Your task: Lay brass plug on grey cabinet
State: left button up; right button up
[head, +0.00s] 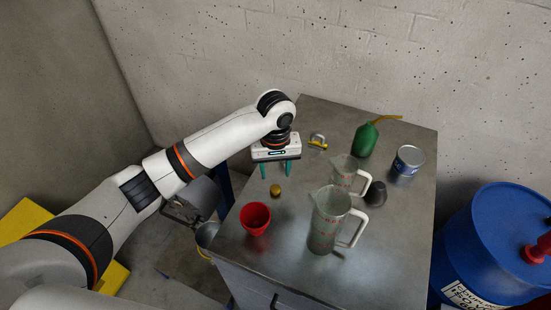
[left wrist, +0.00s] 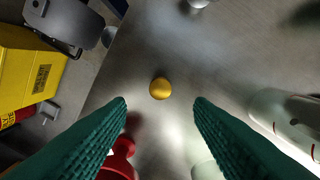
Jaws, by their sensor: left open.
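The brass plug (head: 276,190) is a small round yellow piece lying on the top of the grey cabinet (head: 398,240), near its left edge. It also shows in the left wrist view (left wrist: 160,88), ahead of my fingertips and between them. My left gripper (head: 276,172) is open and empty above the cabinet, just behind the plug in the head view. Its green fingers (left wrist: 162,108) point down and do not touch the plug. My right gripper is not in view.
A red cup (head: 255,218) stands close to the plug. Two clear jugs (head: 325,222) (head: 342,172), a dark cup (head: 375,193), a green oil can (head: 365,140), a tin (head: 407,161) and a metal piece with yellow (head: 318,142) also stand on top. A blue drum (head: 490,245) is at right.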

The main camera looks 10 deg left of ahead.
pick_arm(q)
notch_tip(320, 180, up, 5)
jog(key=shift+r, duration=0.1)
dwell(0.7)
